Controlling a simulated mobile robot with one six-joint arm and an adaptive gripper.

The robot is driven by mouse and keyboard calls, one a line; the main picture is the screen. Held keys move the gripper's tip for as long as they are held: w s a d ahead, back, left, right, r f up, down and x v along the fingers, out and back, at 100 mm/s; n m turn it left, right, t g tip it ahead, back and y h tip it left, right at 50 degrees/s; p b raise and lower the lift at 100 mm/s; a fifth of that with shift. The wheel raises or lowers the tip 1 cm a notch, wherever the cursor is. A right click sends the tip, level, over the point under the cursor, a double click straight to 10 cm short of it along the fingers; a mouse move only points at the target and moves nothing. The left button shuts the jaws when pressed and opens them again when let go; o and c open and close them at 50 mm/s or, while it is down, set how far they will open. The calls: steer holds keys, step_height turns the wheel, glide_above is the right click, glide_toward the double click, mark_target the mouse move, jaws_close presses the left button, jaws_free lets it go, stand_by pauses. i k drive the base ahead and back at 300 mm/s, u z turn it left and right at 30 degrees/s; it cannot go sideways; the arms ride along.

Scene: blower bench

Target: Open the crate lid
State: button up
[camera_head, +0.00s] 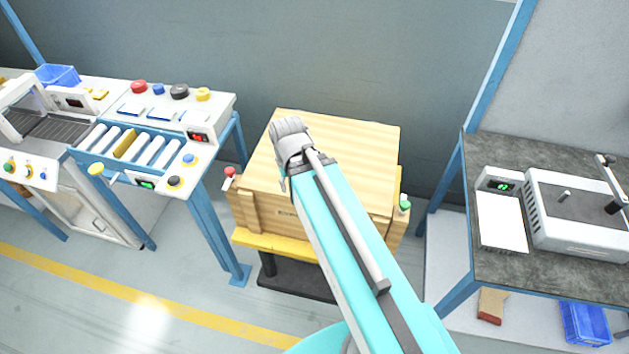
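A wooden crate (248,216) stands in the middle of the view on a yellow-topped stand (275,246). Its flat plank lid (350,140) lies level on top and looks closed. A red-tipped latch or knob (229,178) sits at the crate's left side and a green-tipped one (404,204) at its right. My teal arm reaches up from the bottom of the view over the crate's front. The grey end of my arm is over the lid's left part. My gripper's fingers cannot be made out, and whether it touches the lid cannot be told.
A bench with rollers, buttons and a blue bin (57,75) stands at left. At right, a dark-topped table (570,277) holds a grey machine (578,212). A blue crate (584,322) and a brown block (491,306) lie below it. A wall is behind the crate.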

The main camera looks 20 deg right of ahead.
mark_target(367, 152)
steer(key=k, duration=1.35)
steer(key=z, duration=0.55)
steer(key=i, duration=1)
